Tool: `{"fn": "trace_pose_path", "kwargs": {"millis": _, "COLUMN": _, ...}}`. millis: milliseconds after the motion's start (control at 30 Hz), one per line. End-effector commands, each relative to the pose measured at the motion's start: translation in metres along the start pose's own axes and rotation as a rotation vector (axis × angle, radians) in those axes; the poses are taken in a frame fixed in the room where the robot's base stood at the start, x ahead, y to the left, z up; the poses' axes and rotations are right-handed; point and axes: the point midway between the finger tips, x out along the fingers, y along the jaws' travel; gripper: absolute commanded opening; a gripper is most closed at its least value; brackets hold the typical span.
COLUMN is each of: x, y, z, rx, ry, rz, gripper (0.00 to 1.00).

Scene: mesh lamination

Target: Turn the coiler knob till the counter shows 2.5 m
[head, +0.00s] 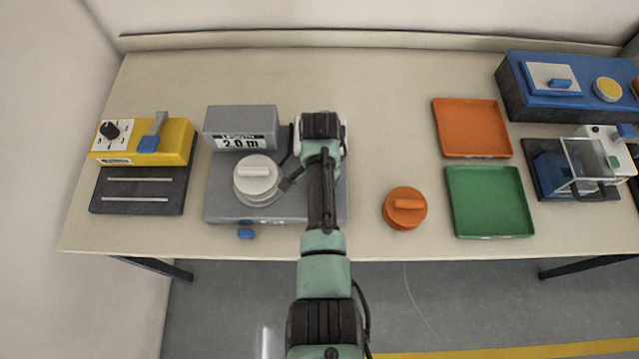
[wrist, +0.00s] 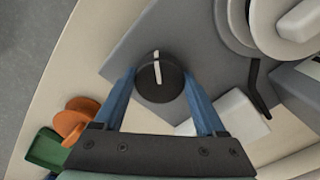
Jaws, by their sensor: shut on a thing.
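The coiler is a grey machine (head: 220,205) at the left of the table, with a white spool (head: 257,174) on its base. Its counter (head: 240,142) reads 2.0 m in the head view. The coiler knob (wrist: 158,78) is black and round with a white pointer line, seen in the wrist view. My gripper (wrist: 158,84) is shut on the knob, one blue finger on each side of it. In the head view my arm hides the knob and the fingertips.
A yellow device (head: 176,140) stands left of the coiler. An orange spool (head: 405,209), an orange tray (head: 472,128) and a green tray (head: 490,202) lie to the right. A small blue piece (head: 246,234) sits by the coiler's front edge. The table's back middle is clear.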

Motion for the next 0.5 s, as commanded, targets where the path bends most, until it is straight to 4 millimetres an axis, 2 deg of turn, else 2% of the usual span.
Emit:
{"fn": "trace_pose_path", "kwargs": {"millis": 200, "x": -0.0027, "y": -0.0016, "z": -0.0032, "rx": 0.0, "ry": 0.009, "rz": -0.005, "gripper": 0.17}}
{"fn": "trace_pose_path", "kwargs": {"millis": 233, "x": -0.0027, "y": -0.0016, "z": -0.0033, "rx": 0.0, "ry": 0.009, "rz": -0.005, "gripper": 0.78}}
{"fn": "trace_pose_path", "kwargs": {"millis": 267, "x": -0.0027, "y": -0.0015, "z": -0.0032, "rx": 0.0, "ry": 0.009, "rz": -0.004, "gripper": 0.84}}
{"fn": "trace_pose_path", "kwargs": {"millis": 500, "x": -0.0013, "y": -0.0006, "z": -0.0016, "rx": -0.001, "ry": 0.004, "rz": -0.002, "gripper": 0.85}}
